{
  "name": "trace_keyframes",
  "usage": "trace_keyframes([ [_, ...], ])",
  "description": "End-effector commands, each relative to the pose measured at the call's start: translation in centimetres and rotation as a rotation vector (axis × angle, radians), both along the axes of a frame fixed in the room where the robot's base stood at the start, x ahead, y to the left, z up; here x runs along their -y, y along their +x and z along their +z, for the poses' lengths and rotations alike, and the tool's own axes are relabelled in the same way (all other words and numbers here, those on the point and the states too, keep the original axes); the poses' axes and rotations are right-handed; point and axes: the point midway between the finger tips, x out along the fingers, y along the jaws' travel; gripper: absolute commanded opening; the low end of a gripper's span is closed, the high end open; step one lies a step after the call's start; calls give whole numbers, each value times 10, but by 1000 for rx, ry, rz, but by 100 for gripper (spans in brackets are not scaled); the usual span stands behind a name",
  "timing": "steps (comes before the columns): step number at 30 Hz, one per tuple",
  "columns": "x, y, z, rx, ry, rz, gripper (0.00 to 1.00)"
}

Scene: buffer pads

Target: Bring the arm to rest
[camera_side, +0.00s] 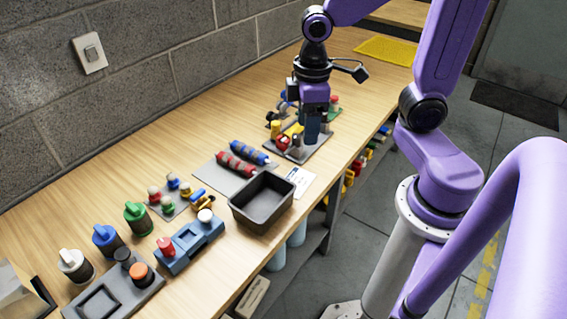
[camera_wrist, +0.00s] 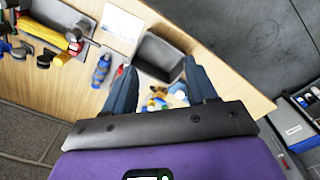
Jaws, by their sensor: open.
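My gripper (camera_side: 312,132) points down over a grey pad with small coloured parts, toward the far part of the wooden bench in the side view. The pad's parts partly hide behind the fingers, so I cannot tell whether the fingers touch any of them. In the wrist view the two blue-grey fingers of my gripper (camera_wrist: 158,72) stand wide apart. Nothing is clamped between them. Small yellow, white and green pieces (camera_wrist: 167,97) show in the gap, beyond the fingers.
A black open bin (camera_side: 261,218) stands at the bench's front edge. Red and blue ribbed cylinders (camera_side: 242,158) lie beside it. Coloured knobs (camera_side: 135,217) and a blue block (camera_side: 190,243) stand nearer. A yellow mat (camera_side: 386,50) lies at the far end. A grey block wall runs behind.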

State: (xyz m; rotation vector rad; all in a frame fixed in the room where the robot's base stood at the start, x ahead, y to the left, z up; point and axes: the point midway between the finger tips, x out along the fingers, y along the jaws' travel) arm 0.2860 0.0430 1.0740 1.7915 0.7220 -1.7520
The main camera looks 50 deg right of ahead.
Motion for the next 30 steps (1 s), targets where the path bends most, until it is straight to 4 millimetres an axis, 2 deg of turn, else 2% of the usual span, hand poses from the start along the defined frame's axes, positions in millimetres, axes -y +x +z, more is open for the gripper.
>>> trace_keyframes([
  [9,-13,-73,0,3,6,197,57],
  [15,-12,-108,-1,2,9,288,57],
  [21,-10,-122,-2,1,10,326,57],
  [30,-10,-123,-2,1,10,328,57],
])
